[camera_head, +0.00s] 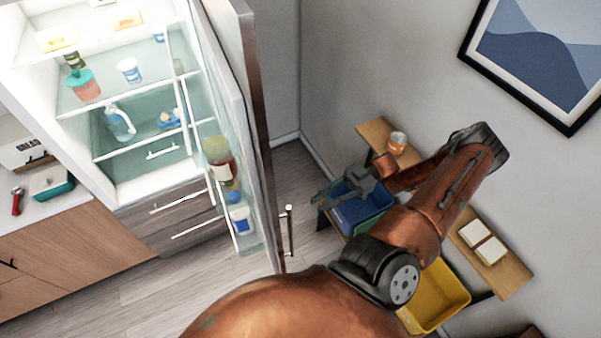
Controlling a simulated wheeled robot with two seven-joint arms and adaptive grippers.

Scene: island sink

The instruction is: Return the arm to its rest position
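My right arm, copper with dark joints, reaches from the bottom middle up to the right and bends back to the left. My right gripper (325,195) is at its end, in front of the blue bin and to the right of the fridge door's handle. Its fingers are small and dark here, so I cannot tell whether they are apart. I see nothing clearly held in it. My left gripper is not in view.
The fridge (105,180) stands open with food on its shelves. Its door (262,150) juts out left of my gripper. A wooden bench (505,265) along the wall carries an orange-and-white tub (397,142) and an open book (483,242). Blue (362,212) and yellow (440,298) bins sit by it.

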